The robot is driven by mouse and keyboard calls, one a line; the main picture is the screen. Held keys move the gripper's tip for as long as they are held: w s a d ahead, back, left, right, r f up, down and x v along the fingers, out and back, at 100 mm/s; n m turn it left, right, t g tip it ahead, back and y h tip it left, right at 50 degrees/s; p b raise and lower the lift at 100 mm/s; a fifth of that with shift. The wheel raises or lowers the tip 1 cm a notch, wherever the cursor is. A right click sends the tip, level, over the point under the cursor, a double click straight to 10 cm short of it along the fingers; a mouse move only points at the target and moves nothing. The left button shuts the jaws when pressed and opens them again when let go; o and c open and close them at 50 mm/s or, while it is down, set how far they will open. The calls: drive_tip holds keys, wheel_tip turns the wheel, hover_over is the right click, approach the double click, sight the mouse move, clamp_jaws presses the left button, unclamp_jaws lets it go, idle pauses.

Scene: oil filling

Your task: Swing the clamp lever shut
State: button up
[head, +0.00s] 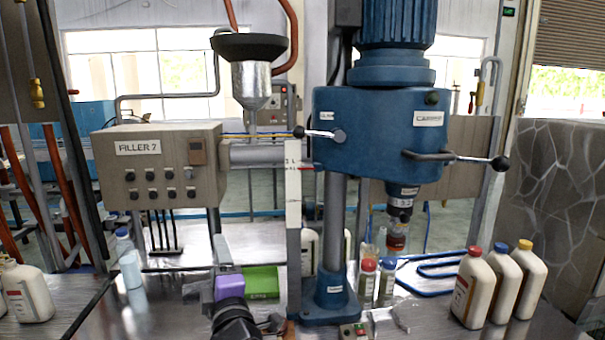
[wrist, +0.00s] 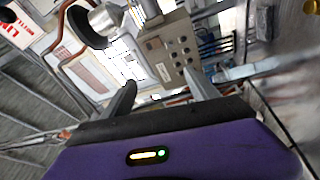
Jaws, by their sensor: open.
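A blue machine head (head: 368,130) on a grey column carries two black-knobbed levers. The shorter left lever (head: 318,133) points left beside a round boss. The longer right lever (head: 455,157) sticks out to the right. I cannot tell which one is the clamp lever. My gripper (head: 203,268), with a purple body, is low over the metal table, left of the column and well below both levers. In the wrist view my gripper (wrist: 160,82) has its two grey fingers spread apart with nothing between them. Neither lever can be made out clearly there.
The FILLER 7 control box (head: 158,165) and a funnel (head: 250,80) stand above and behind my gripper. A green block (head: 262,282) lies beside it. White bottles (head: 505,285) stand at right; another bottle (head: 28,292) is at left. Capped sample bottles (head: 367,280) stand by the column.

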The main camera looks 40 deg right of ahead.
sight(299, 135)
drive_tip(key=w+d+r+n+g+h, duration=0.1)
drive_tip(key=w+d+r+g+h, duration=0.2)
drive_tip(key=r, duration=0.5)
drive_tip(key=w+d+r+n+g+h, duration=0.1)
drive_tip(key=w+d+r+g+h, duration=0.15)
drive_tip(key=d+r+h, duration=0.45)
drive_tip(key=s+d+r+n+g, duration=0.1)
drive_tip(key=s+r+g, duration=0.1)
drive_tip(key=r+g, duration=0.1)
drive_tip(key=s+d+r+n+g+h, duration=0.1)
drive_tip(key=s+d+r+g, duration=0.1)
drive_tip(key=s+r+g, duration=0.1)
drive_tip(key=s+d+r+g+p, duration=0.1)
drive_tip(key=s+d+r+g, duration=0.1)
drive_tip(key=r+g, duration=0.1)
drive_tip(key=shift+s+d+r+n+g+h, duration=0.2)
drive_tip(key=shift+s+n+g+h, duration=0.2)
drive_tip(key=shift+g, duration=0.05)
drive_tip(key=shift+w+d+p, duration=0.25)
drive_tip(key=shift+d, duration=0.9)
drive_tip(key=shift+w+d+p, duration=0.2)
drive_tip(key=shift+d, duration=0.95)
drive_tip(key=shift+w+d+p, duration=0.25)
drive_tip(key=shift+d, duration=0.9)
drive_tip(key=c, duration=0.8)
